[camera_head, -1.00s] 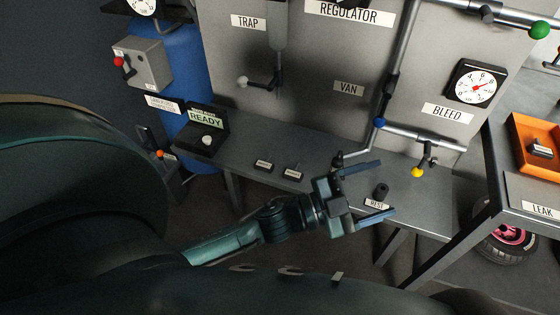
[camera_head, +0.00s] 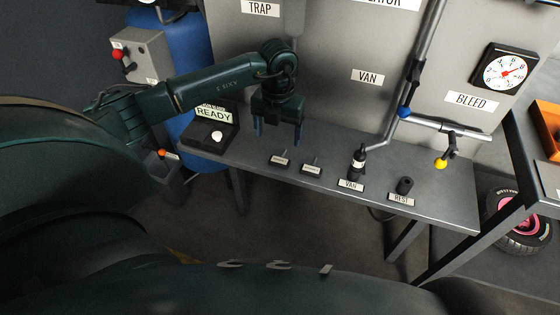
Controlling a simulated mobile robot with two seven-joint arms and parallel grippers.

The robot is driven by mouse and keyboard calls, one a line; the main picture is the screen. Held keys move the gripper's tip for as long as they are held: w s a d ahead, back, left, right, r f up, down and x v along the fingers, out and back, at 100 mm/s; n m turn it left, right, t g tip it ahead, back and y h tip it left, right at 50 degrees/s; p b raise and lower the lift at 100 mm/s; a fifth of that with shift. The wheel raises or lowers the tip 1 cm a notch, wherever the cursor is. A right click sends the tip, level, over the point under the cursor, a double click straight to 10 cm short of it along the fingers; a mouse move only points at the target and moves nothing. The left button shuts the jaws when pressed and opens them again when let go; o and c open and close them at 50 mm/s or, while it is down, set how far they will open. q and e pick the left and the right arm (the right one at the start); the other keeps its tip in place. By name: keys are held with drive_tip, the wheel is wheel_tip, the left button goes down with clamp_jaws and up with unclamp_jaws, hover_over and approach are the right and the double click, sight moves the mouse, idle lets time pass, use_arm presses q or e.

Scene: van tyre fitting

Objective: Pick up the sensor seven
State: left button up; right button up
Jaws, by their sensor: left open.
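Two small dark blocks with pale labels lie side by side on the grey shelf (camera_head: 330,200): a left block (camera_head: 279,159) and a right block (camera_head: 311,168). Their lettering is too small to read, so I cannot tell which, if either, is sensor seven. My left gripper (camera_head: 278,138) points down with its two blue-tipped fingers apart and nothing between them. It is over the back of the shelf, above and behind the left block, and does not appear to touch it. My right gripper is not in view.
A READY box (camera_head: 210,128) with a white knob stands left of the blocks. A black fitting (camera_head: 358,163) stands upright behind the VAN plate (camera_head: 351,185). A short black post (camera_head: 405,186) stands by the REST plate. A pipe with a yellow-ended valve handle (camera_head: 441,163) is at right.

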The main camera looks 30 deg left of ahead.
sight(279, 161)
use_arm(q)
drive_tip(key=f, duration=0.9)
drive_tip(key=shift+d+f+p, duration=0.15)
drive_tip(key=shift+d+p, duration=0.05)
drive_tip(key=shift+p, duration=0.1)
drive_tip(key=c, duration=1.1)
